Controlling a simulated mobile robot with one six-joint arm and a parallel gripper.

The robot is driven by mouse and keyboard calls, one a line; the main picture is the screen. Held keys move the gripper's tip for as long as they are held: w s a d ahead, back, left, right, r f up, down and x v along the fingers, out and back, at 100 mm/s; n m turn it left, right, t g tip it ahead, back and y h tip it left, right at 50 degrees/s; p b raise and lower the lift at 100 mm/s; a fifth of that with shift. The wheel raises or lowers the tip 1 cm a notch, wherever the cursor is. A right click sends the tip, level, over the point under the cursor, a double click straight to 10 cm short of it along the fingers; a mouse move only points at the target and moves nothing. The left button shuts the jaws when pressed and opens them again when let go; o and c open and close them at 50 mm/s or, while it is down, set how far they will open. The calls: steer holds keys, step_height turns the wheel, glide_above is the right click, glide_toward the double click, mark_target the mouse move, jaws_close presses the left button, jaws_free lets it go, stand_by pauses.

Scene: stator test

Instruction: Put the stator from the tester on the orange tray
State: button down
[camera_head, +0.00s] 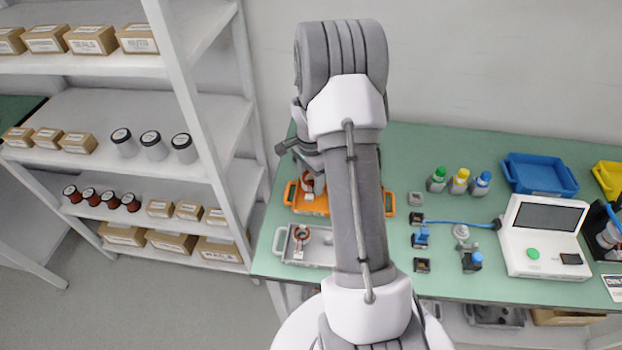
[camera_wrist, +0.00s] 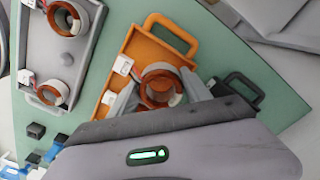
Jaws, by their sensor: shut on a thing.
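The orange tray (camera_head: 325,207) lies on the green table, partly hidden behind my arm in the head view; it also shows in the wrist view (camera_wrist: 133,45). A stator (camera_wrist: 158,88), a copper-coloured ring with a white connector, is between the fingers of my gripper (camera_wrist: 160,95), over the orange tray. The same stator shows in the head view (camera_head: 308,183), just below my gripper. My gripper is shut on it. I cannot tell whether the stator touches the tray floor. The tester appears to be the white device (camera_head: 545,235) with a dark screen and green button.
A grey tray (camera_head: 320,255) sits in front of the orange one; the wrist view shows two stators (camera_wrist: 68,18) (camera_wrist: 52,92) in it. Small bottles (camera_head: 459,182), a blue bin (camera_head: 540,175) and small fixtures (camera_head: 421,238) stand to the right. A shelf rack (camera_head: 200,115) stands left.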

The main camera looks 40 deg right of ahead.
steer(key=shift+f, duration=0.2)
steer(key=shift+f+b, duration=0.75)
steer(key=shift+b, duration=0.1)
steer(key=shift+f+b, duration=0.35)
steer(key=c, duration=0.6)
jaws_free()
steer(key=shift+c, duration=0.2)
steer(key=shift+r+p, duration=1.7)
steer(key=shift+r, duration=0.9)
